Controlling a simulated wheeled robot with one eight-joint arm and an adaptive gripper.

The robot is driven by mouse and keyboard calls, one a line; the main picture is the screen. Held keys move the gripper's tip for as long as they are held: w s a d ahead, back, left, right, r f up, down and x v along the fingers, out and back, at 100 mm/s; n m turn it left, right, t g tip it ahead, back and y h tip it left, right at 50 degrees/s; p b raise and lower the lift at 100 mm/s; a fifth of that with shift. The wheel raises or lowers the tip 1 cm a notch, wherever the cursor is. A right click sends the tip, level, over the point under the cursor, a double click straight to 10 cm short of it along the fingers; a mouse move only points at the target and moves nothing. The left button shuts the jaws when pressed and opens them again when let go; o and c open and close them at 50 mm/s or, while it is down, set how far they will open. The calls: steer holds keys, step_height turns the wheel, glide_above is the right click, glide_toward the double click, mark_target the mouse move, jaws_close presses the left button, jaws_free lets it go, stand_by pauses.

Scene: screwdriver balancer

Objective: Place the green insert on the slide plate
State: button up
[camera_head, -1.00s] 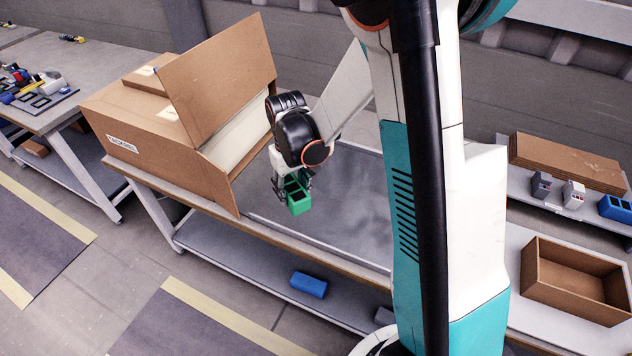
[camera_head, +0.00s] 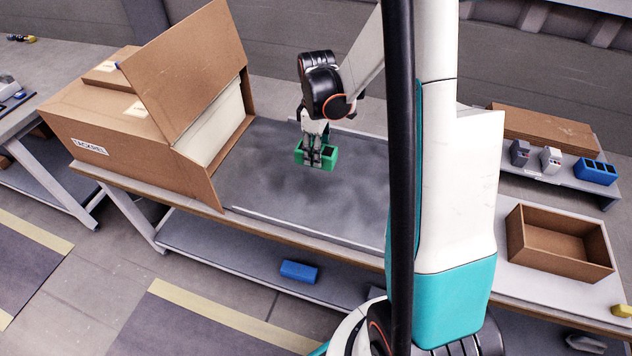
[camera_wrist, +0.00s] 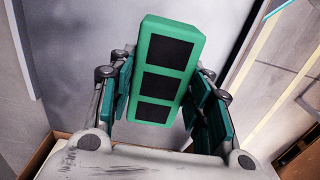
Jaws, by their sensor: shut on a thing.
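The green insert (camera_head: 328,156) is a small box with dark square compartments in its top. It is held by my gripper (camera_head: 316,158) above the grey slide plate (camera_head: 270,187), between the plate's left and right ends. In the wrist view the green insert (camera_wrist: 165,72) sits between the two green-padded fingers of my gripper (camera_wrist: 165,90), tilted in the picture. The slide plate (camera_wrist: 80,35) shows as a grey surface behind it. I cannot tell the exact height of the insert above the plate. The gripper hides part of the insert in the head view.
A large open cardboard box (camera_head: 130,125) stands at the plate's left, its flap raised. A blue insert (camera_head: 299,271) lies on the lower shelf. An open brown box (camera_head: 560,238) and a blue insert (camera_head: 596,172) are at the right. The plate around the gripper is clear.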

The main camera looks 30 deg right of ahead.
step_height(320, 180, down, 13)
steer(key=b, duration=0.3)
steer(key=shift+r+b, duration=0.2)
steer(key=shift+b, duration=0.1)
steer(key=shift+f, duration=0.2)
steer(key=o, duration=0.9)
steer(key=shift+c, duration=0.2)
steer(key=shift+r, duration=0.1)
steer(key=shift+r, duration=0.1)
step_height(320, 180, up, 12)
steer(key=p, duration=0.4)
